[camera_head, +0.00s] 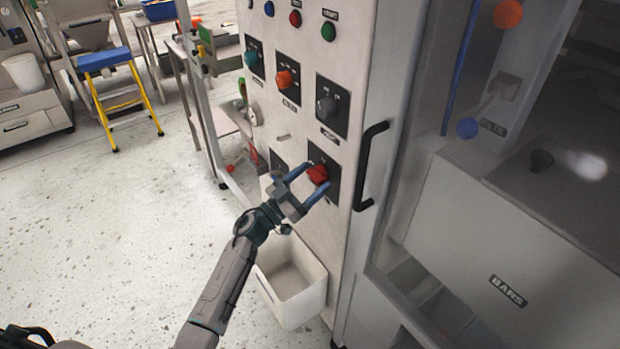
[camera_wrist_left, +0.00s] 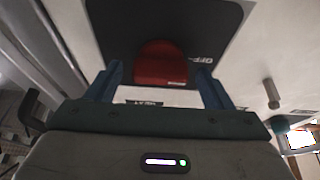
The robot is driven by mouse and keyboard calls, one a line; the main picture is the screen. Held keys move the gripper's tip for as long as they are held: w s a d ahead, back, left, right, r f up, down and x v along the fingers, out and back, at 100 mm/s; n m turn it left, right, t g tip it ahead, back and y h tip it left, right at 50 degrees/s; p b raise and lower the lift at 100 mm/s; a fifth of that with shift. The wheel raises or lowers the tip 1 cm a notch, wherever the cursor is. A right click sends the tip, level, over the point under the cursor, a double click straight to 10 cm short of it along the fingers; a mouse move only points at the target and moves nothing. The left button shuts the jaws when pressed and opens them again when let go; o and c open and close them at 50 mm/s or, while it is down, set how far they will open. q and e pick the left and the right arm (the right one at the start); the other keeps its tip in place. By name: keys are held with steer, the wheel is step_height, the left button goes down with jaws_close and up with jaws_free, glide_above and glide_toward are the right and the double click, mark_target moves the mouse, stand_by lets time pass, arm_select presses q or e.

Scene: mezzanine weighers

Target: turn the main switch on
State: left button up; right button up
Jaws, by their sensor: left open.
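The red switch knob (camera_head: 318,174) sits on a dark plate low on the pale control panel (camera_head: 305,125). It also shows in the left wrist view (camera_wrist_left: 161,64), with the word OFF on the plate to its right. My left gripper (camera_head: 306,186) is open, with its blue fingers on either side of the red knob. In the left wrist view the fingers (camera_wrist_left: 160,84) show a gap on both sides of the knob. I cannot tell whether either finger touches it. My right gripper is not in view.
Other knobs are on the panel: teal (camera_head: 251,58), orange (camera_head: 284,80) and grey (camera_head: 326,107). A black door handle (camera_head: 370,165) stands out just right of the red knob. A white open bin (camera_head: 292,283) is below.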

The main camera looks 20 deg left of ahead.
arm_select(q)
steer(key=c, duration=0.9)
steer(key=shift+c, duration=0.4)
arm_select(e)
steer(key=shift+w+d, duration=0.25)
